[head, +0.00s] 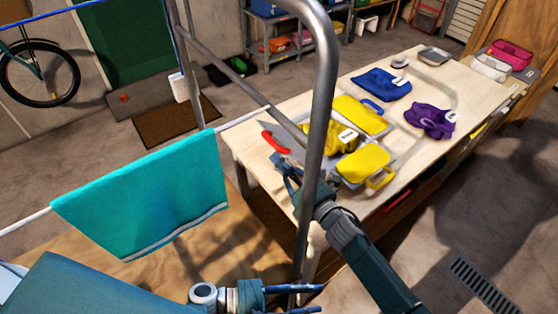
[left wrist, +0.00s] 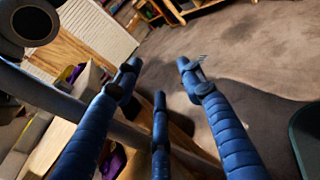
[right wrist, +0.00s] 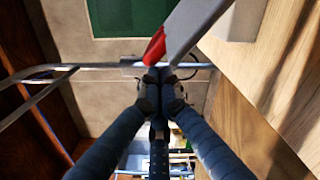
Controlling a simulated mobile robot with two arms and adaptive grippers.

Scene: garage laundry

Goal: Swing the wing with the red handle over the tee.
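The yellow tee (head: 345,137) lies on a grey folding board on the wooden table, with a white label showing. The grey wing with the red handle (head: 275,141) is tilted up at the board's left side. In the right wrist view the red handle (right wrist: 155,47) is right at my fingertips, with the grey wing panel (right wrist: 200,22) beyond it. My right gripper (head: 282,162) appears closed on the handle; the exact contact is partly hidden. Other yellow parts lie by the blue handle (head: 372,105) and yellow handle (head: 380,181). My left gripper (head: 318,297) is open and empty (left wrist: 160,68).
A metal rail frame (head: 322,90) stands close in front, crossing the view of the table and my right arm. A teal towel (head: 150,195) hangs on a rod at left. Blue (head: 381,84) and purple (head: 432,120) folded clothes lie on the table, and a grey tray (head: 434,55) farther back.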

